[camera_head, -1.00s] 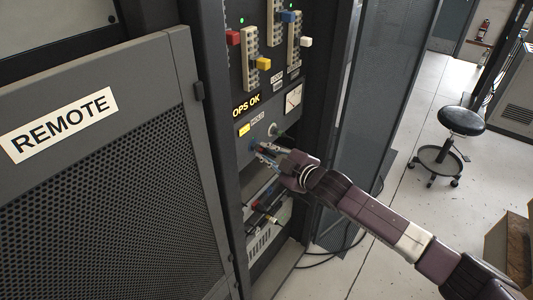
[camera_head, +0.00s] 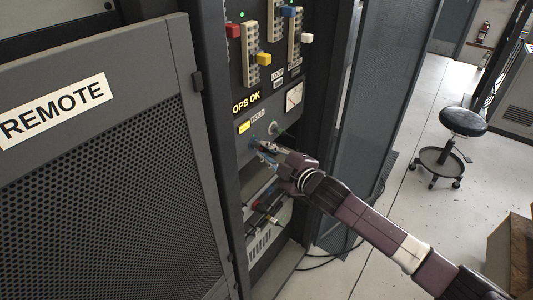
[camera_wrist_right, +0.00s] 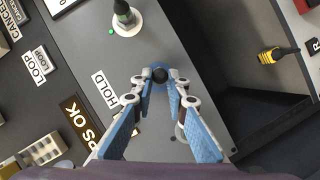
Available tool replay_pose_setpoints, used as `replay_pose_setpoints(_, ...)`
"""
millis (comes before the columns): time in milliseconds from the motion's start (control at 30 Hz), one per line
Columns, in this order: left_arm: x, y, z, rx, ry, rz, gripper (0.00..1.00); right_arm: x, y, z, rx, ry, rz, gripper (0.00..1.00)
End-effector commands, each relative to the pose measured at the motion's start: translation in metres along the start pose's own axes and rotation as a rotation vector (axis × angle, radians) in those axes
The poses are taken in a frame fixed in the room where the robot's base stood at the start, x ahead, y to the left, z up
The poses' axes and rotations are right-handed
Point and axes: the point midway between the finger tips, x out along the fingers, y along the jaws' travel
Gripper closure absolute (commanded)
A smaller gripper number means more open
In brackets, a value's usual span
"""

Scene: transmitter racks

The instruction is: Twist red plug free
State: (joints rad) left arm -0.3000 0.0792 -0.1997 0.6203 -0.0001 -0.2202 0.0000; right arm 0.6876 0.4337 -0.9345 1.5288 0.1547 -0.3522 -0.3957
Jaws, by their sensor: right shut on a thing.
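My right gripper (camera_head: 259,146) is at the front panel of the rack, under the yellow label. The right wrist view shows its blue-padded fingers (camera_wrist_right: 160,80) closed around a dark round plug or knob (camera_wrist_right: 160,74) with a blue ring behind it. No red shows on this held part. A small red item (camera_wrist_right: 302,5) shows at the edge of the wrist view, beside the dark recess. I cannot tell whether it is the red plug. My left gripper is not in view.
A green-and-black plug (camera_wrist_right: 123,14) sits in a round socket beside the gripper. Sliders with red (camera_head: 233,30), yellow (camera_head: 264,59), blue and white handles are above. The perforated REMOTE door (camera_head: 110,170) stands left; a stool (camera_head: 462,122) stands right.

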Motion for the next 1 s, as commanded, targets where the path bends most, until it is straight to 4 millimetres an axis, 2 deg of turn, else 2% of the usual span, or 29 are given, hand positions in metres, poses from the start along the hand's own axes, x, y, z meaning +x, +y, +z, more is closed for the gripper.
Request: replay_pose_setpoints(1000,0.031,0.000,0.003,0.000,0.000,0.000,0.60,0.001,-0.004,0.001,-0.196,-0.001,0.088,1.00)
